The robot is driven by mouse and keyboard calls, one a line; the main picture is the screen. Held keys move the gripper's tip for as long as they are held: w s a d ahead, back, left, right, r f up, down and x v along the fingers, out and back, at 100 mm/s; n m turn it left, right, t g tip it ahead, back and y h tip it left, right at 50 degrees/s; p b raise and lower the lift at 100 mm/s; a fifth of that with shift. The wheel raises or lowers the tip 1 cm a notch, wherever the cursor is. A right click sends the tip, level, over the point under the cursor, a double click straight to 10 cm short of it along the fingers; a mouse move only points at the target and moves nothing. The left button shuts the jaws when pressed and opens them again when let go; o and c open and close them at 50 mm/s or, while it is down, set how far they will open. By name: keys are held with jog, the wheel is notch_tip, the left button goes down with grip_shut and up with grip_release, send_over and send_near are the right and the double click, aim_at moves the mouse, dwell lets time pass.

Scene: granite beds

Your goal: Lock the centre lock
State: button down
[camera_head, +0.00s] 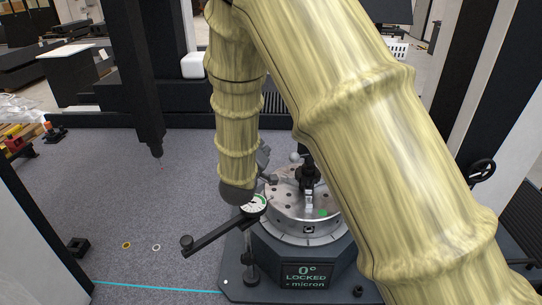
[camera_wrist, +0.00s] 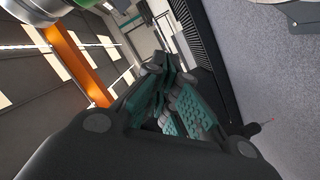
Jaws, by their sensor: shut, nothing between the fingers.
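A round metal rotary table (camera_head: 290,207) sits on a dark base in the head view. Its front display (camera_head: 306,276) reads "0° LOCKED micron". A black upright fitting (camera_head: 308,176) stands near the table's middle, with a pale ball-ended part (camera_head: 295,157) behind it. I cannot tell which part is the centre lock. My gripper (camera_wrist: 172,72) is shut and empty in the wrist view, its teal-padded fingers together. In the head view my sleeved arm comes down left of the table, and the gripper is mostly hidden.
A black column with a thin probe (camera_head: 159,152) hangs further left. Two small rings (camera_head: 126,245) lie on the grey granite. A black handwheel (camera_head: 482,172) is at the right. The left granite is mostly clear.

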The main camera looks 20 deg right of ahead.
jog(key=shift+s+a+f+n+g+h+b, duration=0.15)
jog(key=shift+s+a+g+h+b, duration=0.55)
jog(key=shift+h, duration=0.6)
jog(key=shift+s+a+n+g+h+b, duration=0.1)
jog(key=shift+s+a+g+h+b, duration=0.55)
jog(key=shift+h, duration=0.65)
jog(key=shift+s+a+f+n+g+h+b, duration=0.15)
jog(key=shift+s+a+g+h+b, duration=0.4)
jog(key=shift+a+g+h+b, duration=0.55)
jog(key=shift+d+t, duration=0.35)
jog(key=shift+d, duration=0.1)
